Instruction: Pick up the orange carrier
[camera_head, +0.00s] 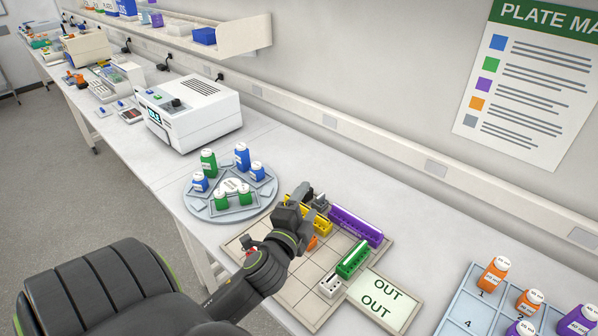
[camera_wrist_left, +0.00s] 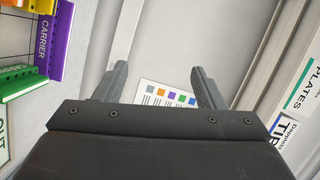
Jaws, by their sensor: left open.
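An orange carrier (camera_head: 312,242) shows only as a small orange patch on the gridded tray (camera_head: 300,290) in the head view. My left arm and gripper hide most of it. My left gripper (camera_head: 309,198) is open, above the tray beside the yellow carrier (camera_head: 321,226). In the left wrist view the gap between its fingers (camera_wrist_left: 160,85) is empty, with the wall and the plate chart (camera_wrist_left: 167,94) beyond. My right gripper is in neither view.
A purple carrier (camera_head: 357,225), a green carrier (camera_head: 354,258) and a white carrier (camera_head: 331,286) stand on the tray, close by. An OUT sign (camera_head: 386,302) lies at its right. A round bottle rack (camera_head: 195,208) stands to the left.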

